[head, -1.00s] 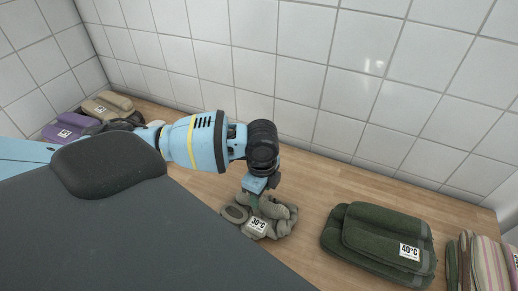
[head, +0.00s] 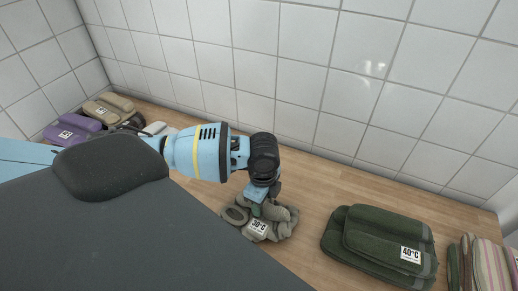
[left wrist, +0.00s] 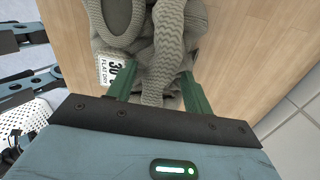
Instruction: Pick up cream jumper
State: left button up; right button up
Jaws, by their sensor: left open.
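The cream jumper (head: 285,222), greyish-cream and cable-knit, lies bunched on the wooden counter with a white 30°C tag facing out. It also fills the top middle of the left wrist view (left wrist: 158,50), where the tag reads FLAT DRY. My left gripper (head: 262,208) points down at the jumper from above. In the left wrist view the gripper's green fingers (left wrist: 157,88) are apart, with a knitted fold of the jumper between them. The fingertips are partly hidden by the knit, and I cannot tell whether they touch it. My right gripper is not in view.
A folded dark green stack (head: 378,245) with a 40°C tag lies to the right, then striped cloth (head: 487,262) at the edge. Purple (head: 72,130) and tan (head: 108,106) folded items lie at the far left. The tiled wall (head: 330,75) stands behind the wooden counter (head: 318,190).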

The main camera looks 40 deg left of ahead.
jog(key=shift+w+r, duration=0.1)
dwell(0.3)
pick_arm(q)
grip_shut()
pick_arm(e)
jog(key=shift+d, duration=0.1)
